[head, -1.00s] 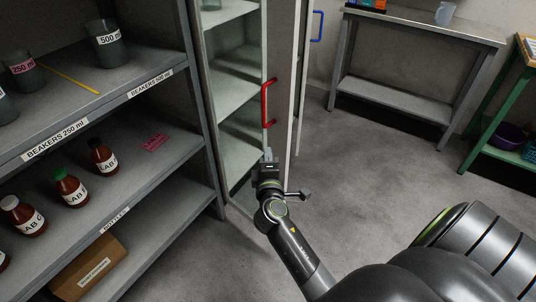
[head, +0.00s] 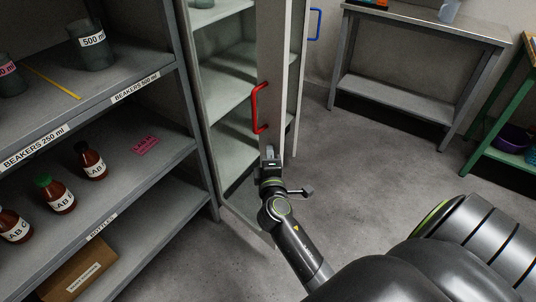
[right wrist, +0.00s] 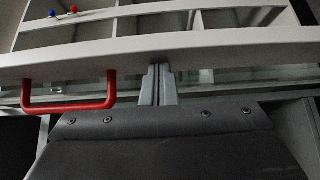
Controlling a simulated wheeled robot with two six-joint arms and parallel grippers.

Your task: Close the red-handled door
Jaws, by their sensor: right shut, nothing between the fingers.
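The red handle (head: 260,108) is on the edge of a tall pale door (head: 272,50), which stands open from a cabinet with shelves. My right gripper (head: 270,152) is shut and empty, just below the handle and close to the door. In the right wrist view the shut fingers (right wrist: 158,84) point at the pale door edge (right wrist: 215,50), with the red handle (right wrist: 68,107) to their left, apart from them. I cannot tell whether the fingertips touch the door. My left gripper is not in view.
A grey shelf unit (head: 168,90) with beakers and bottles stands left of the cabinet. A blue handle (head: 315,24) shows behind the door. A metal table (head: 425,25) and a green-legged bench (head: 485,125) stand right. The floor (head: 380,165) between is clear.

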